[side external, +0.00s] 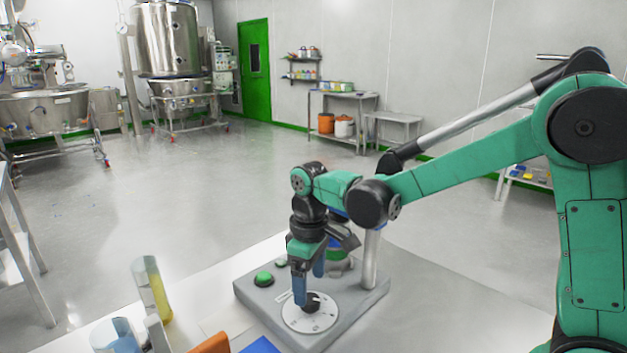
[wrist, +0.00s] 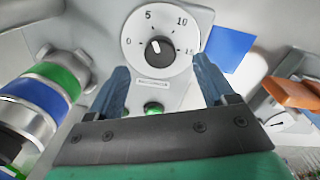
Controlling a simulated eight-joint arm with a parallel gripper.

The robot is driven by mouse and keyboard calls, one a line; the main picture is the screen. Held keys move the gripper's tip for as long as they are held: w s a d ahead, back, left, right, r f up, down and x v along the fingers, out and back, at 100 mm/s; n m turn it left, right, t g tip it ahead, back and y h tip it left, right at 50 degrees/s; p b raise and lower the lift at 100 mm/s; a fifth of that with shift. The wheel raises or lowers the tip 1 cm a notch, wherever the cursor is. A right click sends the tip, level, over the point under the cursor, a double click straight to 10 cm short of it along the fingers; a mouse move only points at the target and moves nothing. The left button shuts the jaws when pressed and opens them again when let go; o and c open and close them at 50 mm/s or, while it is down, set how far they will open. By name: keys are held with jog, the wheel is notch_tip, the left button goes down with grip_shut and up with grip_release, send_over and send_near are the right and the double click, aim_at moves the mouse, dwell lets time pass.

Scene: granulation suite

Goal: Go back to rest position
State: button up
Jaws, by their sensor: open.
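My gripper (side external: 309,286) points down over the grey control box, with its blue fingers apart and nothing held between them. In the wrist view my gripper (wrist: 161,65) has one finger on each side of the dial's lower part. The white dial (wrist: 136,28) is marked 0, 5, 10 and 15 and has a black knob (wrist: 158,48) at its centre. In the side view one fingertip overlaps the knob (side external: 313,303); I cannot tell whether they touch. A green button (side external: 264,279) on the box also shows in the wrist view (wrist: 152,108).
The control box (side external: 357,305) carries an upright metal post (side external: 370,260) close behind my gripper. A cylinder of yellow liquid (side external: 153,288), a beaker of blue liquid (side external: 117,340), an orange item (side external: 210,344) and a blue sheet (side external: 260,346) are at the front left. The floor beyond is open.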

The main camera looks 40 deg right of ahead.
jog(key=shift+r, duration=1.15)
jog(key=shift+s+r, duration=0.2)
jog(key=s+d+r+m+t, duration=0.2)
jog(key=s+m+t, duration=0.2)
jog(key=s+t, duration=0.3)
jog(key=shift+r, duration=0.4)
